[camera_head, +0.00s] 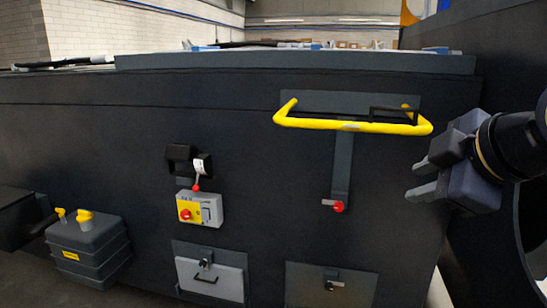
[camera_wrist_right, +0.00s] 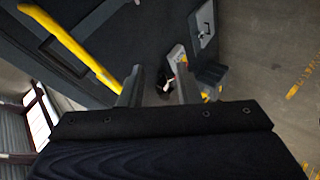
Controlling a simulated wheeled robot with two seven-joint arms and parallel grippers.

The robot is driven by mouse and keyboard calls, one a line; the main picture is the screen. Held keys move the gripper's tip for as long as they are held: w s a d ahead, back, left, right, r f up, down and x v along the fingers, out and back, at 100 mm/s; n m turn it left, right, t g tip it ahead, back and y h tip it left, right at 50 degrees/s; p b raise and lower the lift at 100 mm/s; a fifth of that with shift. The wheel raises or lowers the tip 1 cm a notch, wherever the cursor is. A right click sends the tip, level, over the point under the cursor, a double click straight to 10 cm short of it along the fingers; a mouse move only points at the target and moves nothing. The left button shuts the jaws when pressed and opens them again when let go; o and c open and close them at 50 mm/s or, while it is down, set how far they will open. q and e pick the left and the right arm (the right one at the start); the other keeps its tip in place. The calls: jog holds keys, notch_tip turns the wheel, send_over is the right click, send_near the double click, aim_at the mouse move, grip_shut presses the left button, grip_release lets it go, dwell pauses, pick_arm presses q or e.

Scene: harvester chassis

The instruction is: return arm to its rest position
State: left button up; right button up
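My right gripper (camera_head: 415,181) is at the right of the head view, in front of the dark chassis panel. Its two fingers point left, apart, with nothing between them. In the right wrist view my right gripper (camera_wrist_right: 160,86) also shows its fingers spread and empty. The yellow handle bar (camera_head: 350,126) is above and left of the gripper, apart from it in the head view. The handle also shows at the left of the right wrist view (camera_wrist_right: 65,42). My left gripper is not in view.
The dark chassis panel (camera_head: 120,130) carries a red-knobbed lever (camera_head: 338,206), a grey switch box (camera_head: 201,209) and two lower latched panels (camera_head: 210,279). A dark tank with yellow caps (camera_head: 90,250) stands at lower left. A large dark part lies right of the gripper.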

jog(key=s+f+m+g+b, duration=0.1)
jog(key=s+f+m, duration=0.4)
jog(key=f, duration=0.7)
jog(key=s+f+m+g+y+b, duration=0.1)
jog(key=s+f+m, duration=0.4)
jog(key=f, duration=0.7)
jog(key=s+f+m+g+b, duration=0.1)
jog(key=s+f+m, duration=0.4)
jog(key=f, duration=0.8)
jog(key=shift+s+a+m+g+y, duration=0.2)
jog(key=shift+m+g+y, duration=0.1)
jog(key=shift+g, duration=0.4)
jog(key=shift+w, duration=0.1)
